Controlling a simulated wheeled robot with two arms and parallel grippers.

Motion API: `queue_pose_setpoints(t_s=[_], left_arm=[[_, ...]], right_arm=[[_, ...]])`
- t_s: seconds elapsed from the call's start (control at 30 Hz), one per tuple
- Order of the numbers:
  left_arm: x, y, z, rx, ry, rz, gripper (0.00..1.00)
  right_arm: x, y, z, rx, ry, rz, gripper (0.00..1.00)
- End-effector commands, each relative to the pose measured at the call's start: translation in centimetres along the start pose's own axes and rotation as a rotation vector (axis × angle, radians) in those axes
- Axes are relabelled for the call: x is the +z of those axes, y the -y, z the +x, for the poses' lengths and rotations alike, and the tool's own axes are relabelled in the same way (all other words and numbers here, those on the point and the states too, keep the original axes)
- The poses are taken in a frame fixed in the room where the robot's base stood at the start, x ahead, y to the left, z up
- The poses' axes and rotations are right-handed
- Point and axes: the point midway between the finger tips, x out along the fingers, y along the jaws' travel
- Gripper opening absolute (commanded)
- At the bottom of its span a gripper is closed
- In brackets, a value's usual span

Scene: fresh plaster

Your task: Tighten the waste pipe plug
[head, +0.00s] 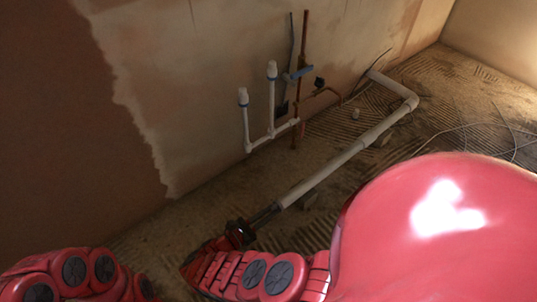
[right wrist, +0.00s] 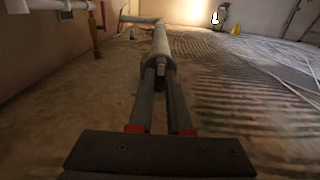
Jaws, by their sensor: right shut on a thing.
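The grey-white waste pipe (head: 335,163) runs along the floor from an elbow near the wall toward me. Its near end meets the fingertips of my right gripper (head: 274,209). In the right wrist view, the two dark fingers of this gripper (right wrist: 162,75) reach forward to the pipe's near end (right wrist: 161,45). They are shut on a small plug (right wrist: 162,70) at that end, mostly hidden between the fingers. How tight the plug sits cannot be seen. My left gripper is not in view.
Two white capped pipes (head: 272,95) and a copper pipe (head: 302,60) with a blue-handled valve (head: 298,75) stand at the plastered wall. The floor is rough with ridged adhesive. Thin cables (head: 470,127) lie at the right.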

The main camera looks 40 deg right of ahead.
Motion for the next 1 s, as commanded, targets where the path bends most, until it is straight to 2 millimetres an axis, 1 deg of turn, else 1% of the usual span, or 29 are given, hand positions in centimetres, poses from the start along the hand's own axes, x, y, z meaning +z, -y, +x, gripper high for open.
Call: queue_pose_setpoints(t_s=[0.4, 0.43, 0.57, 0.6, 0.87, 1.0], left_arm=[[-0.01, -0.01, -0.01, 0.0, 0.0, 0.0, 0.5], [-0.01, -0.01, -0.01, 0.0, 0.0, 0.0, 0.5], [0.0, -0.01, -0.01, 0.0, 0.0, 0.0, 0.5], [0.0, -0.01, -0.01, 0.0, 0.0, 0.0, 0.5], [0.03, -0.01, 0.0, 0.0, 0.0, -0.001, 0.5], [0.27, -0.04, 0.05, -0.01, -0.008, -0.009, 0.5]], right_arm=[[-0.09, 0.13, 0.05, -0.003, 0.0, 0.005, 0.0], [-0.09, 0.13, 0.05, -0.002, 0.0, 0.005, 0.21], [-0.07, 0.1, 0.03, -0.002, 0.0, 0.005, 0.45], [-0.06, 0.08, 0.03, -0.001, 0.0, 0.005, 0.46], [-0.02, 0.07, -0.03, -0.001, 0.0, 0.005, 0.46], [0.06, 0.52, -0.45, -0.002, -0.001, 0.004, 0.46]])
